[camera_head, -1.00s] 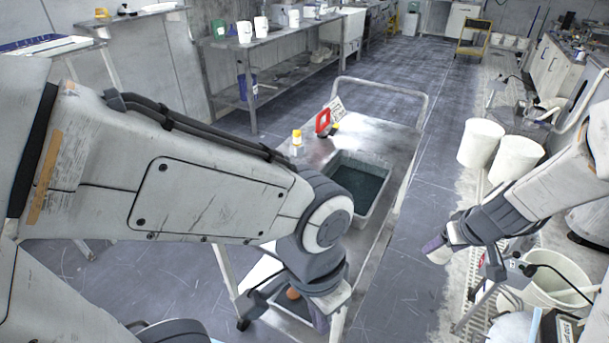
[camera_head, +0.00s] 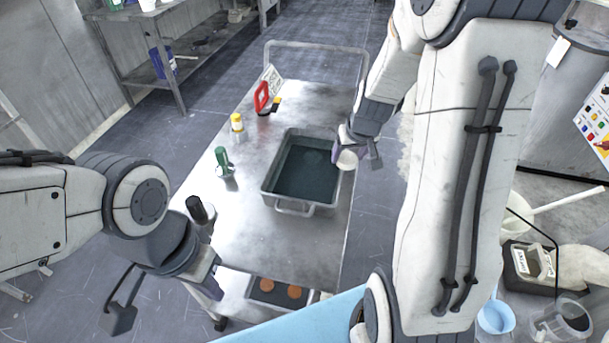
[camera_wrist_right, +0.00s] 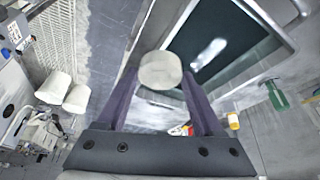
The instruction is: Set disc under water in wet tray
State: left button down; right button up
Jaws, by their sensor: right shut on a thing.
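The wet tray (camera_head: 265,186) is a grey rectangular tray of dark water set in the cart top. My right gripper (camera_head: 346,148) is shut on a pale round disc (camera_head: 347,160) near the tray's right rim. In the right wrist view the disc (camera_wrist_right: 160,70) sits between the two fingers and overlaps the tray's edge (camera_wrist_right: 185,85). Its height above the rim is hard to judge. My left gripper (camera_head: 205,272) is low beside the cart's left front edge, away from the tray. Its fingertips are mostly hidden.
On the cart (camera_head: 240,245) stand a green bottle (camera_head: 223,160), a yellow-capped bottle (camera_head: 238,125), a dark-topped bottle (camera_head: 198,209) and a red-handled item (camera_head: 262,97). A lower tray (camera_head: 257,290) holds orange discs. White buckets (camera_wrist_right: 65,92) stand on the floor.

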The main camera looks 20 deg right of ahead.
jog(key=w+a+f+p, duration=0.1)
jog(key=a+f+p, duration=0.1)
jog(key=a, duration=0.1)
jog(key=w+a+f+p, duration=0.1)
jog(key=a+f+p, duration=0.1)
jog(key=a, duration=0.2)
jog(key=w+a+f+p, duration=0.2)
jog(key=a, duration=0.1)
jog(key=shift+a+f, duration=0.15)
jog(key=shift+f, duration=2.15)
jog(key=shift+f+b, duration=0.1)
jog(key=shift+b, duration=0.2)
jog(key=o, duration=1.5)
jog(key=shift+c, duration=0.2)
